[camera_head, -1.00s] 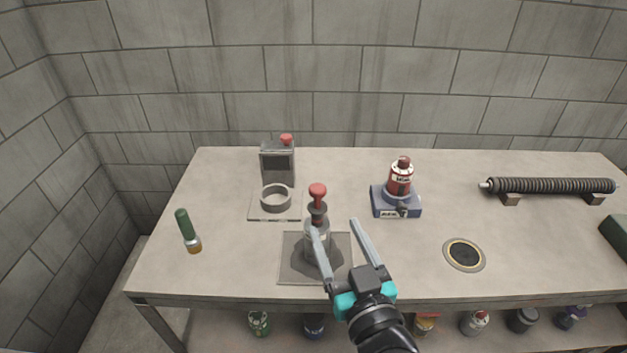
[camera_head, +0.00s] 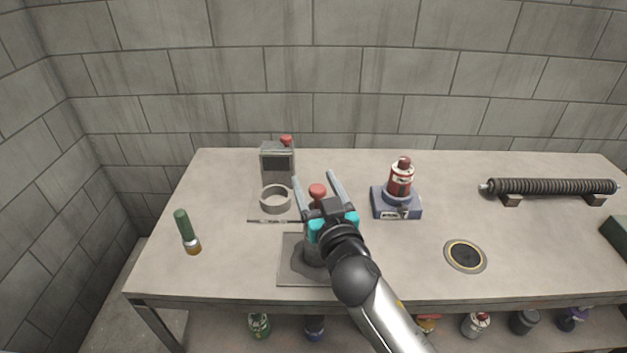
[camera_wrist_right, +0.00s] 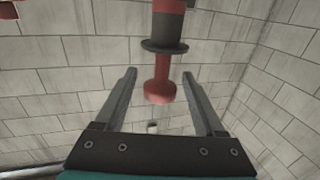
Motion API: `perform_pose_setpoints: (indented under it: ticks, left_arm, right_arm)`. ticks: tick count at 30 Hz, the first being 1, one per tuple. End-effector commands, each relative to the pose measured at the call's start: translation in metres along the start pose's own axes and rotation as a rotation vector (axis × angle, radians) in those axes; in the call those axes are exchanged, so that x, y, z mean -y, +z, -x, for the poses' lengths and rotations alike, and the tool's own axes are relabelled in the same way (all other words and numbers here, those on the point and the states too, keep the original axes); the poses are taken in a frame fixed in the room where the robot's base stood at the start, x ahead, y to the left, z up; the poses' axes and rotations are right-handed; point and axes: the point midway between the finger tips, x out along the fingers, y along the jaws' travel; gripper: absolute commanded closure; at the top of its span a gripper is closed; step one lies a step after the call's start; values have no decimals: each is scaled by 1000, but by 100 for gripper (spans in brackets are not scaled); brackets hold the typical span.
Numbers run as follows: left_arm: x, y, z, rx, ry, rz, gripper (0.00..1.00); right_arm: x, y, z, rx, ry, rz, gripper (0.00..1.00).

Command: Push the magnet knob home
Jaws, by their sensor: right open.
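My wrist hides most of the cylinder body. My left gripper is not in view.
A grey ring (camera_head: 275,199) and a grey box with a red button (camera_head: 278,160) stand behind left. A red canister on a blue base (camera_head: 400,180) stands right.

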Motion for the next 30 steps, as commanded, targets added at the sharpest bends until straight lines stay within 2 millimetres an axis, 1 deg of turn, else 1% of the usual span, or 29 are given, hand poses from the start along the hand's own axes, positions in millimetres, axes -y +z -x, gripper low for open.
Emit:
perform_pose_setpoints:
  ticks: [3, 6, 15, 17, 30]
  left_arm:
    - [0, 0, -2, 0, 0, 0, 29]
    - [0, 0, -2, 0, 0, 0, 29]
    - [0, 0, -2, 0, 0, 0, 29]
    - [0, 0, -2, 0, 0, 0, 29]
    - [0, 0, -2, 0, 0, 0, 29]
  right_arm:
    - [0, 0, -9, -1, 0, 1, 29]
    - [0, 0, -13, 0, 0, 1, 29]
    - [0, 0, -14, 0, 0, 0, 29]
    - [0, 0, -14, 0, 0, 0, 34]
    - [0, 0, -14, 0, 0, 1, 84]
